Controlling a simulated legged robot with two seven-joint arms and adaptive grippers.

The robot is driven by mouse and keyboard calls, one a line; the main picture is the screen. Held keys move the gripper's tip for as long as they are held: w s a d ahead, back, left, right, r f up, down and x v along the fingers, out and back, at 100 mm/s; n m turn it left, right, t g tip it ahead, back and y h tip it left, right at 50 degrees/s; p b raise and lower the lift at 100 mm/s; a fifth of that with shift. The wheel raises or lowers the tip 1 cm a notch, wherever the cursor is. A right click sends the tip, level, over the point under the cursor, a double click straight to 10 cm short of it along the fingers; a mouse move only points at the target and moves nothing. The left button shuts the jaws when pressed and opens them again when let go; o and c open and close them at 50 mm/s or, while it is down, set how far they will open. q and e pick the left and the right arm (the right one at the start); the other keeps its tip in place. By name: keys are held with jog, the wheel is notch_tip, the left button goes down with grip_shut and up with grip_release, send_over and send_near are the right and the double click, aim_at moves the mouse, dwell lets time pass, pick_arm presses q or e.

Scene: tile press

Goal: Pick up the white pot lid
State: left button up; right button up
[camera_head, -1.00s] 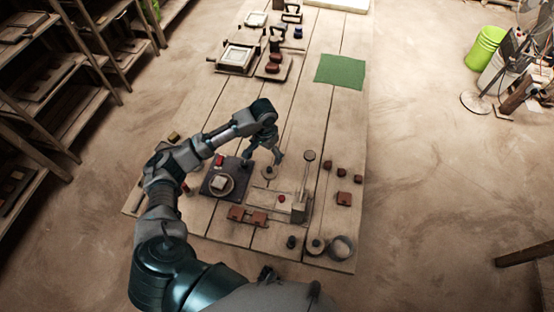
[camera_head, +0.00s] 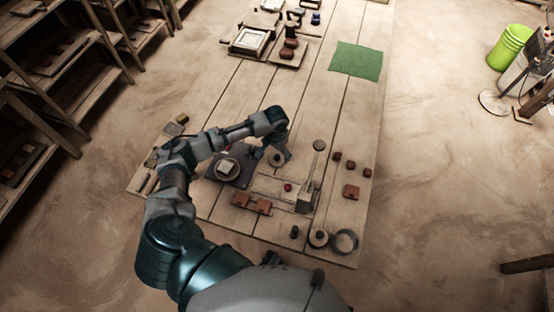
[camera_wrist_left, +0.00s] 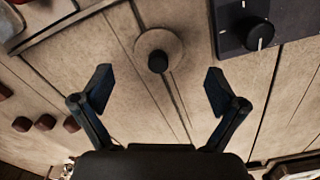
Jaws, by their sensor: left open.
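The pot lid, a pale round disc with a dark knob, lies flat on the plank table. It shows at the upper middle of the left wrist view (camera_wrist_left: 176,43) and just beyond the fingers in the head view (camera_head: 277,161). My left gripper (camera_wrist_left: 158,80) is open and empty, its two fingers spread wide to either side of the lid's line. In the head view the left gripper (camera_head: 276,152) points down over the lid, close to it. I cannot tell the exact gap.
A dark hot plate (camera_head: 214,174) carrying a round pot stands left of the lid; its knob shows in the wrist view. A lever press (camera_head: 305,200) stands to the right. Brown tiles (camera_head: 351,191) lie around. A green mat (camera_head: 356,61) lies farther back, with bare planks before it.

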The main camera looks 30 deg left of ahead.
aim_at(277, 156)
pick_arm(q)
notch_tip(277, 156, down, 4)
jog(key=shift+w+d+f+b, duration=0.1)
jog(key=shift+f+b, duration=0.05)
jog(key=shift+b, duration=0.2)
jog(key=c, duration=1)
jog(key=shift+c, duration=0.2)
jog(key=shift+r, duration=0.25)
